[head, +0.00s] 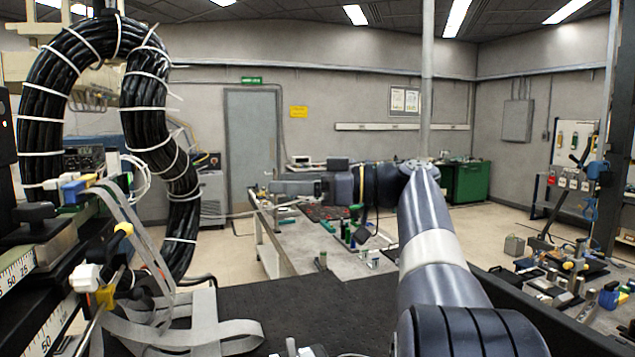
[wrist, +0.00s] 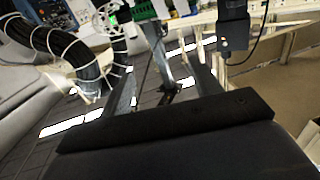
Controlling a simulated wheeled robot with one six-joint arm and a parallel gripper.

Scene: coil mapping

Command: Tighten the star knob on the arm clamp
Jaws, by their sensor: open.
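A dark knob (head: 35,212) sits on a block above the white ruled scale at the left edge of the head view; I cannot tell for sure whether it is the clamp's star knob. My gripper (head: 272,194) is at mid-picture, pointing left, well to the right of that knob. In the wrist view my gripper (wrist: 163,68) is open, with a finger on each side. A grey metal bar (wrist: 160,55) with a dark foot shows between the fingers, farther off. I see nothing held. No star-shaped knob is clear in the wrist view.
A thick black cable bundle (head: 160,120) with white ties arches at left. Loose grey straps (head: 190,335) lie on the black top (head: 300,310). A workbench (head: 272,245) with small parts stands behind my arm. A dark box (wrist: 235,30) with a cable is at upper right in the wrist view.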

